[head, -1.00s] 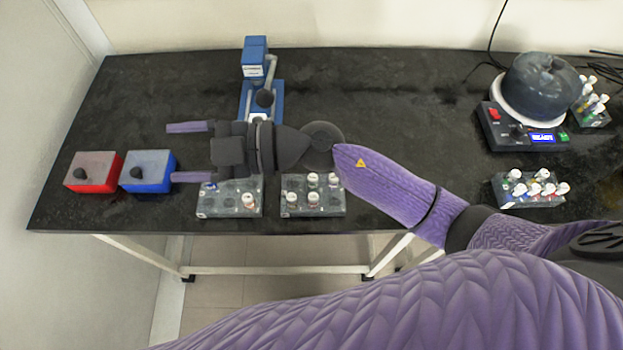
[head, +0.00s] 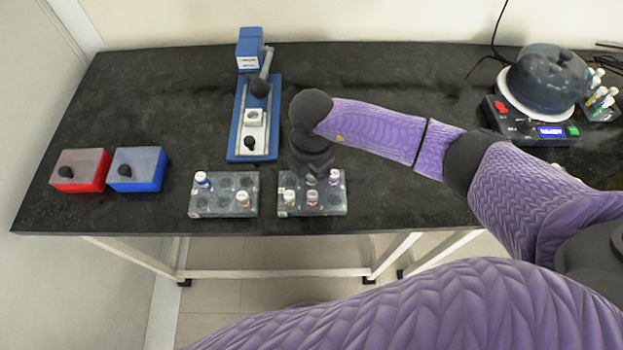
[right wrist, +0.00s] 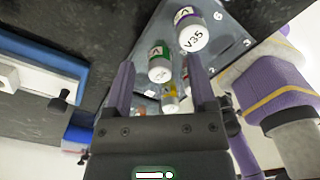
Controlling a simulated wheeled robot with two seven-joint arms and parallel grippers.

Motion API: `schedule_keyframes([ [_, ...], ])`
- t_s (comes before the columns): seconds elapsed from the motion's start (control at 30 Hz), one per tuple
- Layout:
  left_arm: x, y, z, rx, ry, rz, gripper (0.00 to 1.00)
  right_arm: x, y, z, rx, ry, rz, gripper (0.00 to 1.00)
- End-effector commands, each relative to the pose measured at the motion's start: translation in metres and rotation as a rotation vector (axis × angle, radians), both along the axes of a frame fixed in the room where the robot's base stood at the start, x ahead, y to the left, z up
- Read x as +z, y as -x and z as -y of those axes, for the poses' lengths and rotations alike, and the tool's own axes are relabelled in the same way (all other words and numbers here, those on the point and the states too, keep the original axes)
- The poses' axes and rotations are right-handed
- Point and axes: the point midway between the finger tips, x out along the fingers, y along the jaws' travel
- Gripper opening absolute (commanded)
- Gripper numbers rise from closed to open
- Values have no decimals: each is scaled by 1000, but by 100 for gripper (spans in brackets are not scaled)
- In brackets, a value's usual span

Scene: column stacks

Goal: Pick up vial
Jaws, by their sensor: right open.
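My right gripper (head: 311,172) points down over the right rack (head: 338,209) in the head view, its fingers mostly hidden there. In the right wrist view its jaws (right wrist: 158,62) are open. A green-banded vial (right wrist: 160,72) shows between the fingers; contact cannot be told. A yellow-banded vial (right wrist: 170,98) shows farther down between the fingers, with a red-banded vial partly hidden. In the head view, the purple-banded vial (head: 334,177) and red-banded vial (head: 313,198) stand in the rack.
A left rack (head: 225,209) holds a blue-banded vial (head: 202,180) and another vial (head: 243,199). A blue device (head: 236,140) stands behind. Red (head: 80,171) and blue (head: 138,170) boxes sit at left. A centrifuge-like device (head: 540,90) is at right.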

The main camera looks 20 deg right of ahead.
Motion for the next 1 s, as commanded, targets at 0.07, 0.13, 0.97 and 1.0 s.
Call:
schedule_keyframes([
  [0.07,1,0,0,0,0,0,94,1,0,0,0,0,1,72],
  [0.13,1,0,0,0,0,0,94,1,0,0,0,0,1,72],
  [0.97,16,-3,0,-2,-1,6,94,34,-1,0,0,-3,5,0],
  [1.0,20,-3,0,-3,-1,7,94,46,-1,0,0,-3,5,0],
])
